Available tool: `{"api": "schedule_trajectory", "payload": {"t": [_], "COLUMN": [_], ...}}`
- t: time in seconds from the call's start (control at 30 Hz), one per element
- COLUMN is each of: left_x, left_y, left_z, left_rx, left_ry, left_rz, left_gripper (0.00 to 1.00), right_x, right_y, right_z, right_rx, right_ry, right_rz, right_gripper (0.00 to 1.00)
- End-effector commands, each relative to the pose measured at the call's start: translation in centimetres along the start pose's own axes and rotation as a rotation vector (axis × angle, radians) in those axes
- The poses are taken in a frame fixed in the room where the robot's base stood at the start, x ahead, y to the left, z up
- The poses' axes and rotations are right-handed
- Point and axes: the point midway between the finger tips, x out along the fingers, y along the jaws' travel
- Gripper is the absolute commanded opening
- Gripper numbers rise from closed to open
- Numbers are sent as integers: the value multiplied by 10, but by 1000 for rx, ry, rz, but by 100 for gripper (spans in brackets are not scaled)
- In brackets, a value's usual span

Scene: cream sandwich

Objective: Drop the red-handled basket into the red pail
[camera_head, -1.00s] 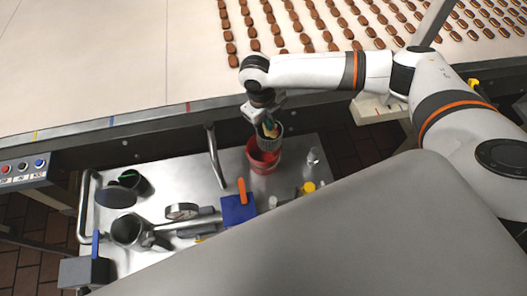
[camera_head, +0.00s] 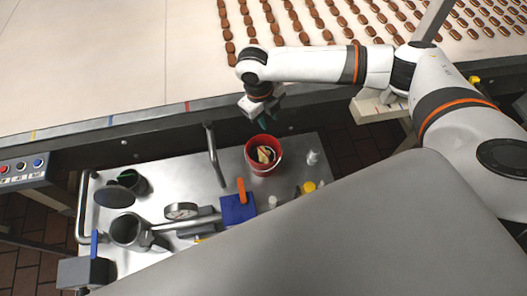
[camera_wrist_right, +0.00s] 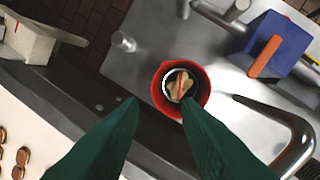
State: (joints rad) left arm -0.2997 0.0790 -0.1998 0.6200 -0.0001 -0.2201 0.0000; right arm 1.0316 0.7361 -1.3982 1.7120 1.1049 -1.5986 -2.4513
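The red pail (camera_head: 265,171) stands upright on the steel cart top, near the bar. The basket (camera_head: 264,155) is inside it, seen from above with pale and brownish contents; its rim shows as a light ring in the right wrist view (camera_wrist_right: 167,86). My left gripper is not in view.
A curved metal bar (camera_head: 215,155) rises close by. Beyond is the conveyor (camera_head: 110,80) with rows of brown biscuits.

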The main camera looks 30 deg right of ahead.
Motion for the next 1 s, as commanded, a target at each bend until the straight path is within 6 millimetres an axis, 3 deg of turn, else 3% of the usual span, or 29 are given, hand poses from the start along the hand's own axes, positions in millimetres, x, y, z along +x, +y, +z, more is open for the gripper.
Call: {"api": "schedule_trajectory", "payload": {"t": [0.3,0.5,1.0], "left_x": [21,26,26], "left_y": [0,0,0], "left_z": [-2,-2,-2], "left_rx": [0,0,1], "left_ry": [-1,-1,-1], "left_rz": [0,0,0], "left_gripper": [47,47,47], "right_x": [-66,-92,-100], "right_y": [0,0,0], "right_z": [-1,0,0], "right_rx": [-1,0,0], "right_ry": [5,2,0], "right_rz": [1,0,1], "right_gripper": [30,30,30]}}
